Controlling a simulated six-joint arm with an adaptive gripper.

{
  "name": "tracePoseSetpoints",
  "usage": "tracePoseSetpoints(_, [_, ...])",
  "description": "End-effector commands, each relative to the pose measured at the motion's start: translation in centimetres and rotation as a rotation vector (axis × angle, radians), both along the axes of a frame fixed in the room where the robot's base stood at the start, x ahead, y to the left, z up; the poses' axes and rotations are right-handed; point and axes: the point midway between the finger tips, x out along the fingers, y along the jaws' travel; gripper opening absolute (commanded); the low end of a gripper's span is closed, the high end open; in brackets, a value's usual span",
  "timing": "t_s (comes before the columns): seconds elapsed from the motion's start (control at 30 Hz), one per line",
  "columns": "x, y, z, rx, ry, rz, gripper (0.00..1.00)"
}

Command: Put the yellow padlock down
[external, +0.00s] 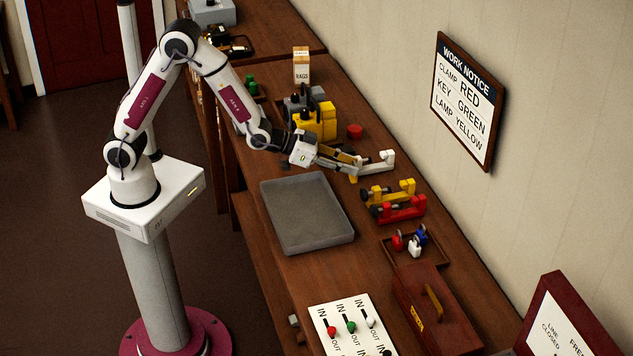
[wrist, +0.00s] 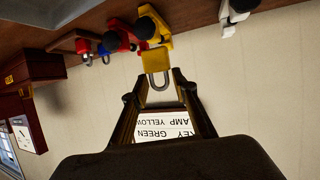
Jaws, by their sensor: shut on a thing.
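My gripper (external: 352,164) reaches out over the workbench, near the white clamp (external: 378,163). It is shut on the yellow padlock (wrist: 156,59), which shows just past the fingertips (wrist: 158,80) in the wrist view, its grey shackle toward my gripper. In the external view the padlock is a small yellow patch (external: 353,180) below the fingertips. The exact contact between fingers and padlock is too small to make out.
A grey tray (external: 345,238) lies empty left of a yellow clamp (external: 400,188) and a red clamp (external: 405,212). A small wooden tray (external: 430,260) holds red, white and blue padlocks. A red toolbox (external: 450,330) and lever panel (external: 325,312) stand in front. A work notice (external: 468,100) hangs on the wall.

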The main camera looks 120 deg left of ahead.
Motion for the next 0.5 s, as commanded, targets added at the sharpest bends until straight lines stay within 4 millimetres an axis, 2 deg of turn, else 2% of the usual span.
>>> tracePoseSetpoints(0.03, [-0.3, 1.9, 0.0, 0.000, -0.002, 0.034, 0.04])
tracePoseSetpoints(0.1, [-0.8, 4.2, -0.2, 0.000, -0.005, 0.077, 0.04])
tracePoseSetpoints(0.5, [-4.9, 17.3, -0.6, -0.001, -0.020, 0.326, 0.04])
